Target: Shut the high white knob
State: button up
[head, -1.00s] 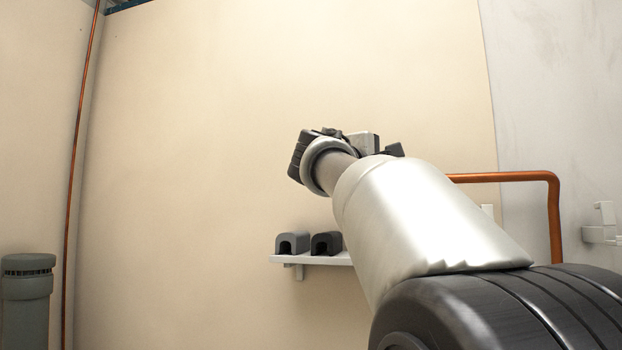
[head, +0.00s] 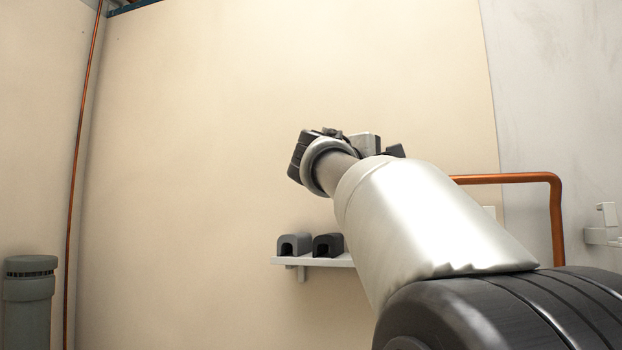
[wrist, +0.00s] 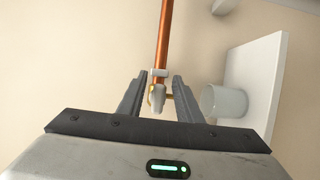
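In the wrist view a small white knob (wrist: 157,97) sits on a brass-coloured fitting at the end of a copper pipe (wrist: 165,40). My gripper (wrist: 160,79) is open, with one finger on each side of the knob in the picture. Gaps show between the knob and both fingers, and I see no contact. How deep the knob lies between the fingers I cannot tell. In the head view my arm hides most of my gripper and the knob is not clearly visible.
In the wrist view a white panel (wrist: 262,75) with a white cylinder (wrist: 224,101) stands close right of my gripper. In the head view a shelf (head: 300,261) holds two dark arched blocks, a copper pipe (head: 515,178) bends right of my arm, and a white fixture (head: 603,235) is far right.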

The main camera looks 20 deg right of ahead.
jog(key=b+v, duration=0.2)
jog(key=v, duration=1.5)
